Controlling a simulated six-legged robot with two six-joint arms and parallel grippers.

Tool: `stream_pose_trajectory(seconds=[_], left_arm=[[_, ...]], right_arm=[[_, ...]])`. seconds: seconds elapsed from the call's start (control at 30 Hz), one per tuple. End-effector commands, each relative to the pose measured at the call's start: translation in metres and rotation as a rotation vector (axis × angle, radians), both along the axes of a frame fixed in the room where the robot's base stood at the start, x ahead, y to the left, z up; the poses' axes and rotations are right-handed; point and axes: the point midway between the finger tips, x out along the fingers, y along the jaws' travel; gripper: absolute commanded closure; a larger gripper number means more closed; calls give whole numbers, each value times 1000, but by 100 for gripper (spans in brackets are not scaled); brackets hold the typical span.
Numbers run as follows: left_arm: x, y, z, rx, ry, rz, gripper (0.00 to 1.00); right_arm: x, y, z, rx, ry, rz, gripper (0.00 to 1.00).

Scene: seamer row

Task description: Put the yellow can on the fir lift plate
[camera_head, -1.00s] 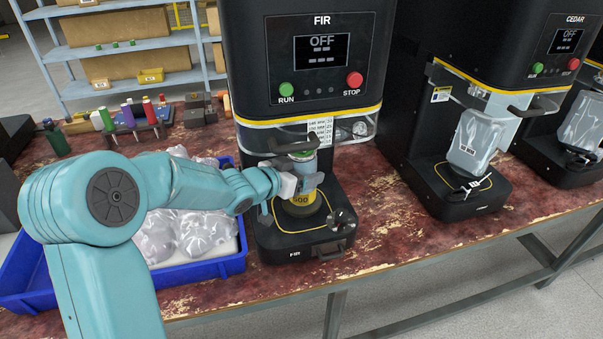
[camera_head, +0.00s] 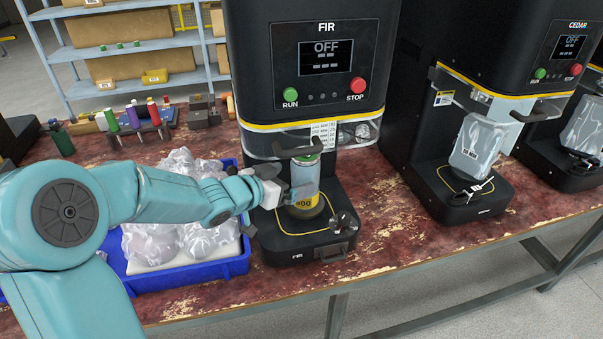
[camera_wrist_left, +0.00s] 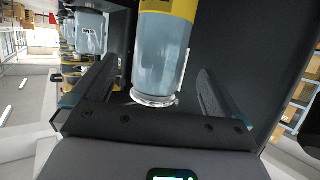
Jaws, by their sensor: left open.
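The yellow can (camera_head: 305,185) stands upright on the black base of the FIR machine, on the fir lift plate (camera_head: 296,226) area inside a yellow outline. It has a grey-blue body, a yellow band with dark print and a green top end. My left gripper (camera_head: 281,201) is at the can's left side, its fingers open. In the left wrist view the can (camera_wrist_left: 161,50) lies between the two spread fingers (camera_wrist_left: 157,72), with a gap on both sides. The can's underside and the plate beneath it are hidden. My right gripper is not in view.
A blue tray (camera_head: 205,276) of clear bagged items sits left of the machine. The FIR head and clear guard (camera_head: 262,140) hang just above the can. The CEDAR machine (camera_head: 462,202) stands to the right, with a bagged item on it. Coloured bottles stand at the back left.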

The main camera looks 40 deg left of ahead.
Motion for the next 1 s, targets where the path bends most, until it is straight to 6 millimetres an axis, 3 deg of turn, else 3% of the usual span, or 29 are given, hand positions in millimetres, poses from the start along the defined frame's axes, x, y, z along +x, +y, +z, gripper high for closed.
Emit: stream_pose_trajectory(seconds=[0.13,0.33,1.0], left_arm=[[-32,4,14,1,0,3,0],[-54,7,21,0,0,0,0],[-57,6,21,0,0,-1,0]], right_arm=[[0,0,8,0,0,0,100],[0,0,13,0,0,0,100],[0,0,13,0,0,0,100]])
